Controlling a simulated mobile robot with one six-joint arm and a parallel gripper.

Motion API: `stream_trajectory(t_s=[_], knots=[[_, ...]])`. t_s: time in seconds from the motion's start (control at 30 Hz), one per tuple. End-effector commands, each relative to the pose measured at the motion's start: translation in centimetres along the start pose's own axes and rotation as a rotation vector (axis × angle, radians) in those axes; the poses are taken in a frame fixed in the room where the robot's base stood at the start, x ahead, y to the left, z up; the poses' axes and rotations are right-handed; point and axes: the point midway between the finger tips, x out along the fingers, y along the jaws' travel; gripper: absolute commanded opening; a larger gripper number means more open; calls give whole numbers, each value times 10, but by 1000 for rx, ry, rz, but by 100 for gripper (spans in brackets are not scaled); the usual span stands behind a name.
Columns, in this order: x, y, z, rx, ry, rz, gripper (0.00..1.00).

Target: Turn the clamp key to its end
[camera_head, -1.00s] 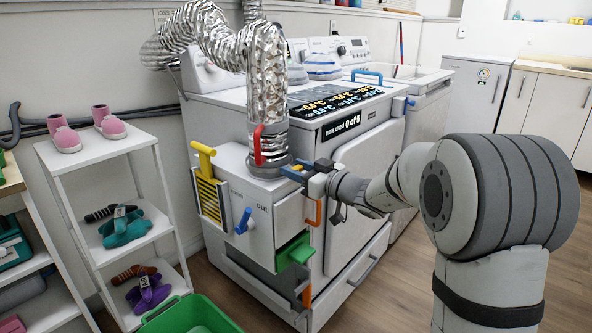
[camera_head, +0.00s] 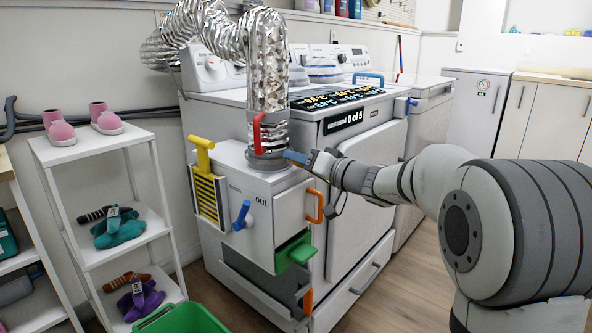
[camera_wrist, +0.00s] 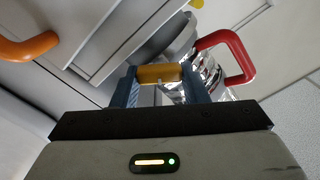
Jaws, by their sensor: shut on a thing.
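The clamp key is the small yellow piece (camera_wrist: 160,73) between my blue fingers in the wrist view; in the head view my fingers hide it. My gripper (camera_head: 292,156) is shut on it at the right side of the grey clamp collar (camera_head: 268,161) at the foot of the silver duct (camera_head: 268,75). The gripper also shows in the wrist view (camera_wrist: 160,72), with a finger on each side of the key. The collar (camera_wrist: 178,38) lies just beyond the key. How far the key is turned cannot be told.
A red handle (camera_head: 257,132) stands up beside the duct; it is right of my fingers in the wrist view (camera_wrist: 240,62). An orange handle (camera_head: 315,206) sits below my gripper on the box. A blue lever (camera_head: 241,216), yellow-handled screen (camera_head: 206,185) and green piece (camera_head: 295,252) are nearby.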

Motion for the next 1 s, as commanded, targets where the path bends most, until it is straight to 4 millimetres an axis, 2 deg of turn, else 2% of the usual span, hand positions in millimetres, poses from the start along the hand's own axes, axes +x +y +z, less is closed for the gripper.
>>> stream_trajectory(t_s=[0.03,0.33,0.9,0.93,1.0], knots=[[-2,4,2,31,0,6,17],[-2,5,1,158,1,8,17],[-2,5,0,190,2,10,17],[-2,5,0,190,2,10,42],[-2,5,0,189,2,9,47]])
